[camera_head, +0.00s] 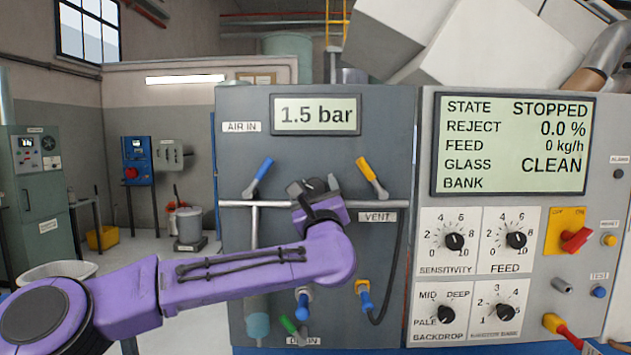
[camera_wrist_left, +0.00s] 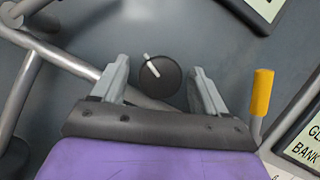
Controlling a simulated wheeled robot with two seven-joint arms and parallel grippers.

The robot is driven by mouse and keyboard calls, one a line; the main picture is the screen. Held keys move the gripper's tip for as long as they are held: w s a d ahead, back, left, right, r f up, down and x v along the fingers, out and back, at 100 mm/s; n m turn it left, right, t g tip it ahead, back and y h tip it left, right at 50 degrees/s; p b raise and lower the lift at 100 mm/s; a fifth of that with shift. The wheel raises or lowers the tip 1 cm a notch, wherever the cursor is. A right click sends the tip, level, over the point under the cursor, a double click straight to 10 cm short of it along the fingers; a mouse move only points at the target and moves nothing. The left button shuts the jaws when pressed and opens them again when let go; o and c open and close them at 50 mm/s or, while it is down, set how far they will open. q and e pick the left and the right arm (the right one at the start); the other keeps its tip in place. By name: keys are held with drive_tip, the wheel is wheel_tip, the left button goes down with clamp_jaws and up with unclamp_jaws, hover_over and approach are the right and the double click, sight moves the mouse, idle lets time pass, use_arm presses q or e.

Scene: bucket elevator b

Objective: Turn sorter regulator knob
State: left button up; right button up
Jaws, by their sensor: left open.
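The regulator knob (camera_wrist_left: 158,82) is round and black with a white pointer line tilted toward the upper left. It shows in the left wrist view against the grey panel. My left gripper (camera_wrist_left: 160,67) is open, with one grey finger on each side of the knob and a visible gap to both. I cannot tell how deep the fingers reach along it. In the head view my left gripper (camera_head: 317,186) is in front of the grey panel (camera_head: 300,240) and hides the knob. The pressure display (camera_head: 316,115) above reads 1.5 bar. My right gripper is out of view.
A blue-handled valve (camera_head: 259,176) is left of the gripper and a yellow-handled valve (camera_head: 371,177) right of it, both on a horizontal pipe (camera_head: 238,204). A control panel (camera_head: 468,208) with several dials and a red switch (camera_head: 575,240) stands to the right.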

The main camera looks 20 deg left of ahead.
use_arm(q)
drive_tip(key=shift+s+d+r, duration=0.1)
drive_tip(key=shift+c, duration=0.3)
drive_tip(key=c, duration=0.9)
drive_tip(key=shift+c, duration=0.2)
